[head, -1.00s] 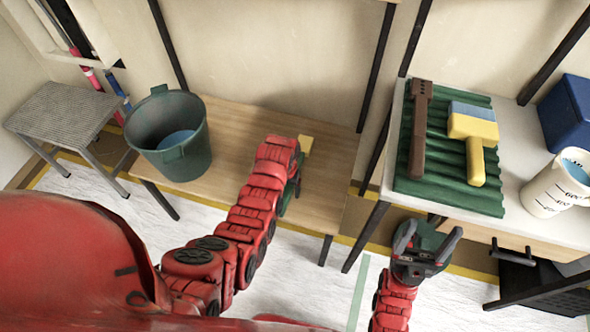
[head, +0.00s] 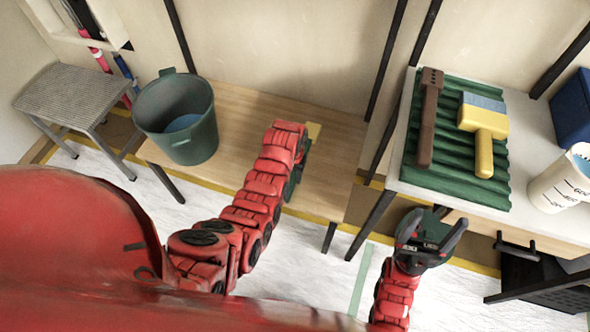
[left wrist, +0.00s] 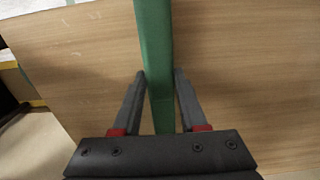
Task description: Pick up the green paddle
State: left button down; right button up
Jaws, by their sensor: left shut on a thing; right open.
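The green paddle (left wrist: 154,35) shows in the left wrist view as a long, narrow green strip standing upright in the picture. It runs down between the two dark fingers of my left gripper (left wrist: 160,76), which is shut on it. Wooden boarding lies behind it. In the head view my left arm reaches over the wooden bench and its wrist hides the fingers and most of the paddle; a dark green bit shows beside the wrist (head: 292,184). My right gripper (head: 437,222) is open and empty, in front of the white-topped table.
A green bucket (head: 205,135) stands on the wooden bench (head: 250,105), left of my left arm. A small yellowish thing (head: 314,130) lies beside the wrist. The white table (head: 530,125) holds a corrugated green tray (head: 452,185), a brush (head: 484,150), a brown tool (head: 428,125) and a measuring jug (head: 555,185).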

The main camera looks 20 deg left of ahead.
pick_arm(q)
jog(key=shift+w+r, duration=0.1)
jog(key=shift+r, duration=0.55)
notch_tip(320, 180, up, 2)
jog(key=shift+d+r, duration=0.1)
jog(key=shift+r, duration=0.05)
jog(key=s+d, duration=0.2)
jog(key=d, duration=0.2)
jog(key=s+d, duration=0.3)
jog(key=d, duration=0.2)
jog(key=s+d+r, duration=0.1)
jog(key=s+d, duration=0.2)
jog(key=d, duration=0.1)
jog(key=shift+s+d+r, duration=0.1)
jog(key=shift+s+d, duration=0.1)
jog(key=shift+d, duration=0.05)
jog(key=c, duration=1.2)
grip_release()
grip_shut()
